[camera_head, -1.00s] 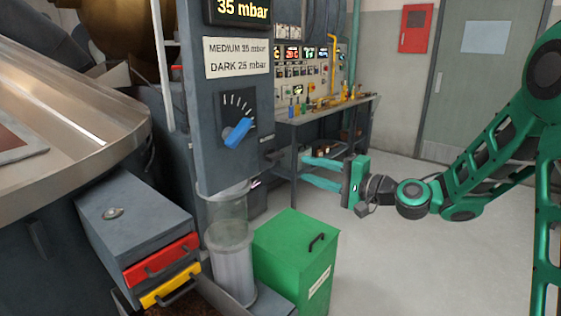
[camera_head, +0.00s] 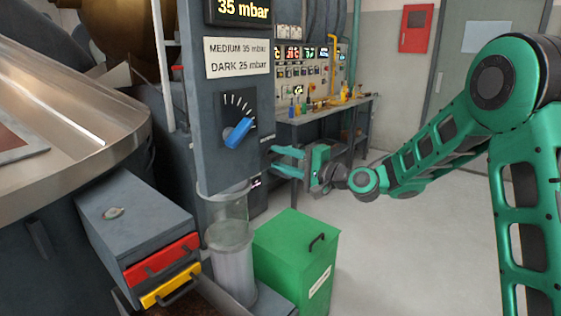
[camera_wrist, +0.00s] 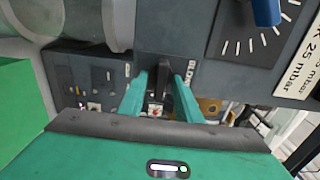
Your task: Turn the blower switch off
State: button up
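The blower switch (camera_wrist: 157,84) appears to be a dark upright lever on the grey panel in the wrist view, beside a partly covered label starting "BLO" (camera_wrist: 190,72). My gripper (camera_wrist: 161,79) is open, with one green finger on each side of the dark lever in that view. I cannot tell whether either finger touches it. In the head view my gripper (camera_head: 274,160) points left at the right edge of the grey column (camera_head: 229,94). The lever itself cannot be made out there, and its setting is unclear.
A blue-handled dial (camera_head: 237,133) sits on the column, left of my gripper. Below are a clear cylinder (camera_head: 230,262) and a green bin (camera_head: 296,255). A bench (camera_head: 325,115) with bottles stands behind. Floor to the right is open.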

grip_shut()
jog(key=shift+f+n, duration=0.1)
jog(key=shift+n, duration=0.2)
jog(key=n, duration=0.8)
jog(key=shift+f+n, duration=0.15)
jog(key=shift+n, duration=0.25)
jog(key=shift+d+f+n, duration=0.1)
jog(key=shift+d+n, duration=0.05)
jog(key=shift+n, duration=4.05)
